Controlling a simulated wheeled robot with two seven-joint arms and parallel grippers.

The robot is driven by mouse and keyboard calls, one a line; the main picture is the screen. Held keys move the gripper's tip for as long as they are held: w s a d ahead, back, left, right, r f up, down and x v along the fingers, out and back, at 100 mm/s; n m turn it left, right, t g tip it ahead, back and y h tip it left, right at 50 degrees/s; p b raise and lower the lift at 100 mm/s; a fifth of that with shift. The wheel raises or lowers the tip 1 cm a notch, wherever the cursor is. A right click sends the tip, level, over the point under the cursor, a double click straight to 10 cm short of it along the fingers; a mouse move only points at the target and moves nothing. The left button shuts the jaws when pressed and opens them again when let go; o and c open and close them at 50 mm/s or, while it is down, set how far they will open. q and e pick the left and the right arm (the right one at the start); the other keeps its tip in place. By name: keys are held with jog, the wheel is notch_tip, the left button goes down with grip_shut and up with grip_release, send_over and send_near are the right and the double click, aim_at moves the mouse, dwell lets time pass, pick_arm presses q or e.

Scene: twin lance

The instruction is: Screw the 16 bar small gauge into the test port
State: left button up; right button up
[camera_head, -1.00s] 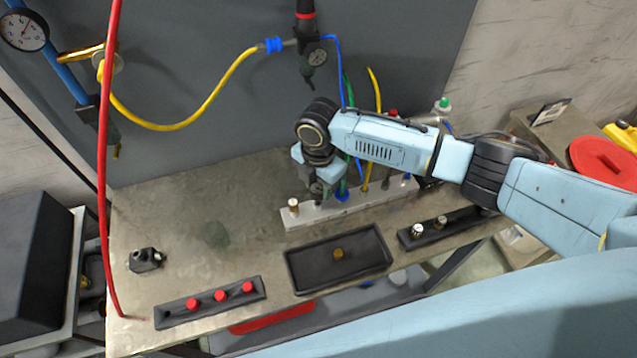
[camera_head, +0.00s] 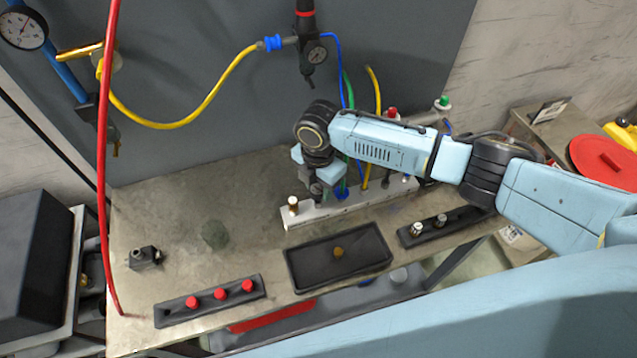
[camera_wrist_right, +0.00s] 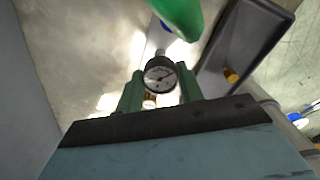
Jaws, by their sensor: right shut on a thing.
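My right gripper (camera_head: 318,192) points down over the back part of the bench, just above the pale manifold bar (camera_head: 355,205). The dial's numbers are too small to read. In the head view the gripper hides the gauge and part of the bar. A brass-and-white fitting (camera_head: 293,204) stands upright at the bar's left end. I cannot tell which opening is the test port, or whether the gauge touches it. My left gripper is not in view.
A black tray (camera_head: 300,272) with a brass piece lies in front of the bar. A dark rack (camera_head: 460,224) with two fittings is right of it. A rack with red caps (camera_head: 172,317) and a small black block (camera_head: 147,257) are left. Hoses hang behind the gripper.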

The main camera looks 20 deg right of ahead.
aim_at(318, 188)
jog(key=shift+f+b, duration=0.45)
jog(key=shift+f, duration=0.35)
jog(key=o, duration=1.1)
jog(key=shift+c, duration=0.2)
notch_tip(318, 188, up, 13)
jog(key=shift+r, duration=0.2)
